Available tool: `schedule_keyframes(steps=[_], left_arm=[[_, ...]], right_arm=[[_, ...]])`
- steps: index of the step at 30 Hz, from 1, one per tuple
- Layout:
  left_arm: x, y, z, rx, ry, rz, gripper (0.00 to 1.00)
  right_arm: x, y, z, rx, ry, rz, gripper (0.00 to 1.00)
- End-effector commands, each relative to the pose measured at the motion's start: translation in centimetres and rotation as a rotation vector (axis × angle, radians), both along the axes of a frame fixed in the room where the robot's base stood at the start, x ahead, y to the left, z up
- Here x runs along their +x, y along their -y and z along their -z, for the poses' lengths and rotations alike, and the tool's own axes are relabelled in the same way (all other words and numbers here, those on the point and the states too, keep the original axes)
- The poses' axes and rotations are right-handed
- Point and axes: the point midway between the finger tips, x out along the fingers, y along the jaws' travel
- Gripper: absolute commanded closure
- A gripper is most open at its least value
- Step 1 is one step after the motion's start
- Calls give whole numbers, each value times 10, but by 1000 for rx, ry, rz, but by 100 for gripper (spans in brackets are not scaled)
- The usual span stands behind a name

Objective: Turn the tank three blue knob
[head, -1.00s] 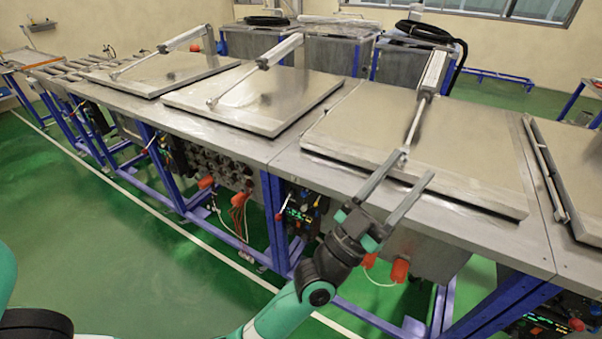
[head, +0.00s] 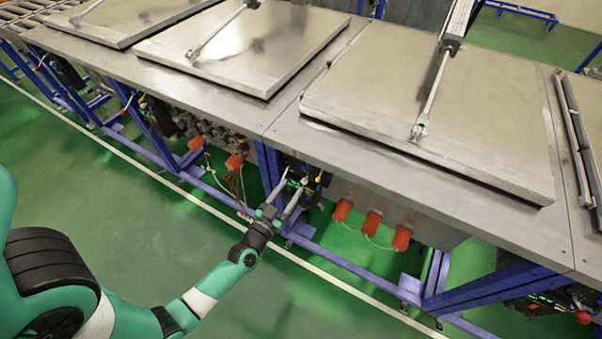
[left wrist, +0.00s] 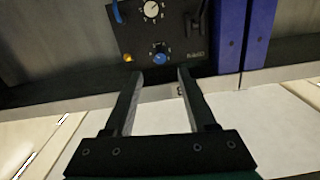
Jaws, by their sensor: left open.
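A dark control panel (left wrist: 183,30) shows in the left wrist view, with a blue knob (left wrist: 159,58) below a white dial (left wrist: 151,9). My left gripper (left wrist: 159,76) is open and empty, its two fingers pointing toward the panel. The blue knob appears between and just beyond the fingertips; I cannot tell the exact gap. In the head view my left gripper (head: 294,178) is low at the table's front side, beside the panel (head: 315,181) under the edge. The blue knob is too small to make out there. My right gripper is not in view.
The metal table edge (head: 232,122) overhangs the panel. A blue frame leg (head: 268,168) stands left of it, and red-orange caps (head: 372,222) stick out to the right. Flat lids (head: 480,110) with cylinder rods lie on top. The green floor (head: 150,230) in front is clear.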

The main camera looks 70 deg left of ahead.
Motion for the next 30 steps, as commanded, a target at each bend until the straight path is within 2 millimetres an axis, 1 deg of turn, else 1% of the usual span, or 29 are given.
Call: schedule_keyframes(steps=[1,3,6,9,13,20,21,23,24,26,30], left_arm=[[10,-8,1,2,4,-1,44],[23,-18,1,2,5,-2,44],[40,-30,1,2,3,0,44],[52,-39,1,1,2,0,44],[60,-45,0,1,1,1,44],[62,-45,-1,1,1,1,44],[61,-45,-1,1,1,1,45],[62,-45,-1,1,1,1,56],[62,-45,-1,1,1,1,63],[61,-45,-1,1,1,1,74],[61,-45,-1,1,1,1,99]], right_arm=[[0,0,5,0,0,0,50],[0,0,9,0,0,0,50],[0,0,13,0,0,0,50],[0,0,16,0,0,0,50],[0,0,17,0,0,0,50],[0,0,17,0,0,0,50],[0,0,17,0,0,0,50],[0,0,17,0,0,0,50],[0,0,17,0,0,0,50],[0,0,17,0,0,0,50],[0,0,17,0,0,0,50]])
